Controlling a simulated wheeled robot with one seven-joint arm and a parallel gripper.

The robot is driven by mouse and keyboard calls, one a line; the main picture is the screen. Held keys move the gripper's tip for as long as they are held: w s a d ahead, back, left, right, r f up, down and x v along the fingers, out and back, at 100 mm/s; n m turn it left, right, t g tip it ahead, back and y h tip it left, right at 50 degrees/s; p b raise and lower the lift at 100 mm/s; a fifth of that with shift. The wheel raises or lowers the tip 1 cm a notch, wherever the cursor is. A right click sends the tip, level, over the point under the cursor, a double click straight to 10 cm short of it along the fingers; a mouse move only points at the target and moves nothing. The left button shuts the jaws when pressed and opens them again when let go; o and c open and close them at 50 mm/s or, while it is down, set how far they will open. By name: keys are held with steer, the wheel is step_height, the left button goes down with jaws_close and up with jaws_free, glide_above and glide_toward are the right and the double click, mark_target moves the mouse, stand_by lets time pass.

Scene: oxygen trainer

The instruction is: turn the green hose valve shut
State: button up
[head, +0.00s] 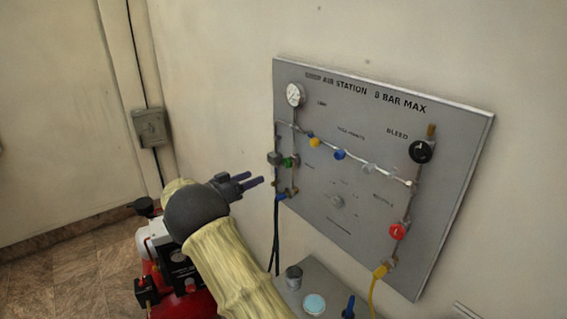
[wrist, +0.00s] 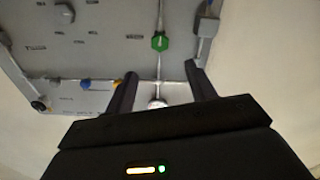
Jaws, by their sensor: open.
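The green hose valve (head: 289,162) is a small green knob on the left side of the grey panel (head: 455,150). In the wrist view the green valve (wrist: 160,42) is a green hexagonal knob with a pale mark across it, upright in the picture on a thin vertical pipe. My gripper (head: 256,178) is left of the panel, with both dark fingers pointing toward the valve. In the wrist view my gripper (wrist: 160,72) is open and empty. The valve lies beyond the fingertips, roughly centred between them, and looks apart from them.
A gauge (head: 295,95), a blue knob (head: 339,154), a yellow knob (head: 314,142), a red knob (head: 397,231) and a black bleed knob (head: 422,151) are on the panel. A grey block (head: 274,158) sits just left of the valve. A red compressor (head: 200,303) stands below my arm.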

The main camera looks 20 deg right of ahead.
mark_target(285, 164)
steer(key=p+x, duration=0.4)
steer(key=x, duration=0.9)
steer(key=shift+d, duration=0.15)
steer(key=c, duration=1)
